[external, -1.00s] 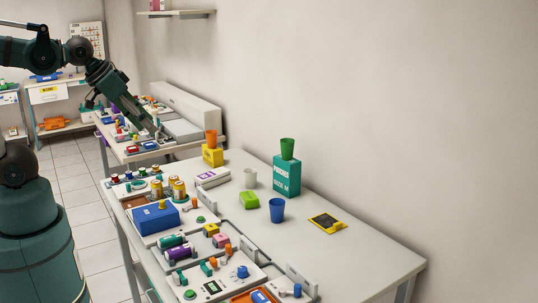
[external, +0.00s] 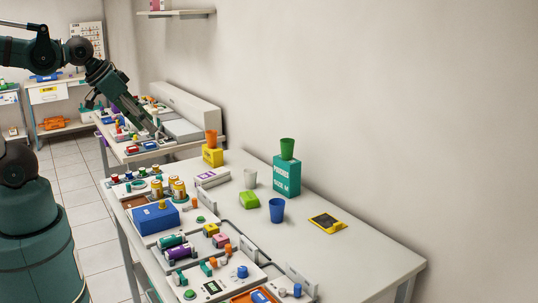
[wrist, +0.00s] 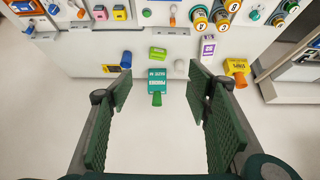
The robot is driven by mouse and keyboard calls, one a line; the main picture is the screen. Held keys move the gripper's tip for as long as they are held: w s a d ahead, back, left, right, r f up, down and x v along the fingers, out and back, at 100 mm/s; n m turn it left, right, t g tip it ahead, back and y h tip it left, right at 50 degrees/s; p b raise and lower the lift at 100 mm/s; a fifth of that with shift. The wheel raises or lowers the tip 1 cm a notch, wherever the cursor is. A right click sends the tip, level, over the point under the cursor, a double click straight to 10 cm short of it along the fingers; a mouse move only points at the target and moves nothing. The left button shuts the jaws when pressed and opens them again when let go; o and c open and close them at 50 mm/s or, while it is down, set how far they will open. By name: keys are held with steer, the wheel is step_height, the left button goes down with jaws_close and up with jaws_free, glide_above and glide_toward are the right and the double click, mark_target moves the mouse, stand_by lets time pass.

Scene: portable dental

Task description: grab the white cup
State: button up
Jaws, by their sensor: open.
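The white cup (external: 250,178) stands upright on the near table, between the green block and the teal box. In the wrist view the white cup (wrist: 180,67) is small, right of the teal box and beyond the fingertips. My gripper (wrist: 160,82) is open and empty, with its two green textured fingers wide apart. In the external view my gripper (external: 150,125) hangs in the air at upper left, well apart from the cup.
A teal box (external: 287,178) carries a green cup (external: 287,148). A yellow box (external: 212,156) carries an orange cup (external: 211,137). A blue cup (external: 277,210) and a green block (external: 249,200) stand near the white cup. The table's (external: 365,255) right part is mostly bare.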

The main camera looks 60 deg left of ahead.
steer(key=n+y+b, duration=0.1)
steer(key=n+b, duration=0.1)
steer(key=b, duration=0.9)
glide_above(250, 179)
steer(key=s+a, duration=0.1)
steer(key=s, duration=0.2)
step_height(250, 179, down, 29)
steer(key=shift+a+g, duration=0.2)
steer(key=shift+g, duration=0.2)
steer(key=shift+w, duration=0.1)
steer(key=shift+x, duration=1.2)
